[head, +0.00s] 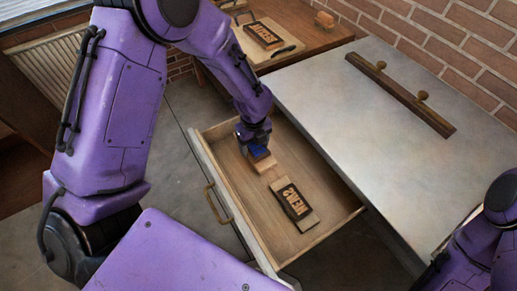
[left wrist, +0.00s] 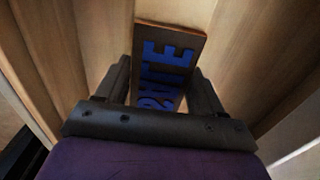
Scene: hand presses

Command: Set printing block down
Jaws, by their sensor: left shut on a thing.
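My left gripper (head: 254,138) reaches down into the open wooden drawer (head: 237,205), at its far end. It is shut on a printing block (head: 262,163) with raised blue letters, which also shows between the fingers in the left wrist view (left wrist: 170,55). The block is inside the drawer walls; I cannot tell whether it touches the drawer floor. A second printing block (head: 293,202), with dark face and pale letters, lies in the drawer nearer to me. Part of my right arm shows at the right edge; its gripper is not in view.
A grey cabinet top (head: 360,125) is right of the drawer, with a dark wooden bar with knobs (head: 400,95) on it. A wooden table (head: 300,40) behind holds another letter block (head: 264,34) and a dark tool. The drawer's near right corner is bare.

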